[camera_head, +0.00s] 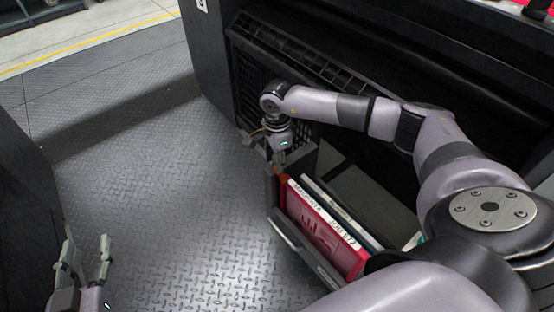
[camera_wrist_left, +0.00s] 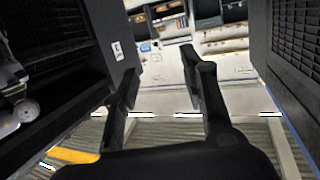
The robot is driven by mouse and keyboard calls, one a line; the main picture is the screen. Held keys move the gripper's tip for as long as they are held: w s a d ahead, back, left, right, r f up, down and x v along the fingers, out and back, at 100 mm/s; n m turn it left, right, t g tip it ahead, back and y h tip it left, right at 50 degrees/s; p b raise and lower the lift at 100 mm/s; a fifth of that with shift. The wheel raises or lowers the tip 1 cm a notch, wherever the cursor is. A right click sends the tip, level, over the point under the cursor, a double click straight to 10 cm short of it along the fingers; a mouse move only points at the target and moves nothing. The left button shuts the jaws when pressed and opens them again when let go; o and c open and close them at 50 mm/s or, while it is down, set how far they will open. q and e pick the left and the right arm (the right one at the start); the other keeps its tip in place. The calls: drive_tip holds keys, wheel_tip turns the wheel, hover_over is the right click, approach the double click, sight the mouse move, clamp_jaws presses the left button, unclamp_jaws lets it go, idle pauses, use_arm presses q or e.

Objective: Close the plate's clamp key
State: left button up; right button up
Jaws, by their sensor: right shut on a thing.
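The red plate (camera_head: 325,232) with a white lettered edge stands on edge in an open dark drawer or tray. A second white-edged plate (camera_head: 342,212) stands beside it. A small orange-brown piece (camera_head: 284,179), which looks like the clamp key, shows at the red plate's far left corner. My right gripper (camera_head: 277,163) points down over that corner, shut on this piece as far as I can tell; its fingertips are small and partly hidden. My left gripper (camera_head: 84,258) is open and empty at the lower left, away from the drawer; its open fingers also show in the left wrist view (camera_wrist_left: 162,85).
The drawer's front wall (camera_head: 305,252) faces the open diamond-plate floor (camera_head: 170,190). A large black machine (camera_head: 300,60) stands behind, with a grille. My right arm crosses above the drawer. A dark cabinet (camera_head: 25,220) stands at the left edge.

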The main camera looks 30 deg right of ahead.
use_arm(q)
drive_tip(key=shift+w+d+r+t, duration=0.2)
drive_tip(key=shift+r+t, duration=0.2)
drive_tip(key=shift+r, duration=0.2)
use_arm(e)
drive_tip(key=shift+n, duration=1.5)
use_arm(q)
drive_tip(key=shift+r, duration=0.1)
use_arm(e)
drive_tip(key=o, duration=1.2)
drive_tip(key=shift+c, duration=0.2)
use_arm(q)
drive_tip(key=shift+w, duration=0.1)
use_arm(e)
wheel_tip(320, 180, up, 12)
